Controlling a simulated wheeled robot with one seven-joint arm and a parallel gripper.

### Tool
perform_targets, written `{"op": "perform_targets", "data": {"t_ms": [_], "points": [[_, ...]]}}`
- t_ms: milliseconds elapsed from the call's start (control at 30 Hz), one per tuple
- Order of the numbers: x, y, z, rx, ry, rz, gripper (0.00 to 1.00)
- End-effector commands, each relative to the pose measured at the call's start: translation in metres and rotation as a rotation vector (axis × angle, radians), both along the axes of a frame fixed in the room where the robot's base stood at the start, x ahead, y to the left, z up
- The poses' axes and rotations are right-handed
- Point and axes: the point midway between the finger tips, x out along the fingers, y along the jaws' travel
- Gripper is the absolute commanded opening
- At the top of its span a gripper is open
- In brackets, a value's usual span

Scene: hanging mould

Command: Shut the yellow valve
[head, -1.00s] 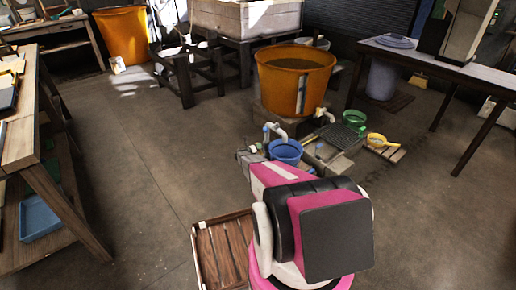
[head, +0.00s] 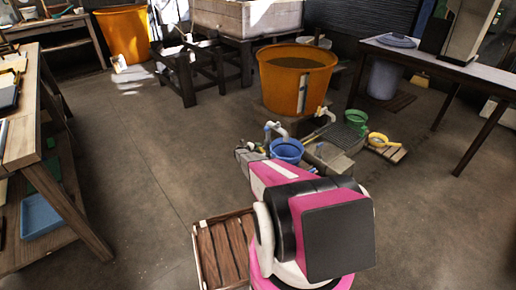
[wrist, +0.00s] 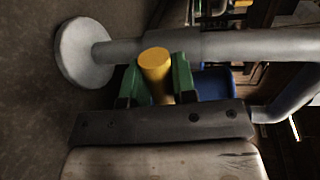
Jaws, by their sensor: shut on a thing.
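The yellow valve handle (wrist: 155,66) is a short yellow cylinder in the wrist view, beside a grey pipe (wrist: 240,44) that ends in a round flange. My gripper (wrist: 157,82) has its two green fingers closed on the handle from both sides. I cannot make out the yellow handle there.
A large orange tub (head: 297,90) stands behind the pipe. A green bowl (head: 356,118) and a yellow scoop (head: 378,139) sit to the right. A wooden crate (head: 222,250) is close by on the floor. A workbench (head: 40,150) stands left; the floor between is clear.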

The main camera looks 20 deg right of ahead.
Motion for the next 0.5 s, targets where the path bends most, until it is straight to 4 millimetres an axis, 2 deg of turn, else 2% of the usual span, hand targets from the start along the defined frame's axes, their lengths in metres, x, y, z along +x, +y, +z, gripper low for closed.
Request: {"op": "perform_targets", "data": {"t_ms": [500], "points": [[0.0006, 0.0008, -0.0020, -0.017, 0.050, 0.003, 0.02]]}}
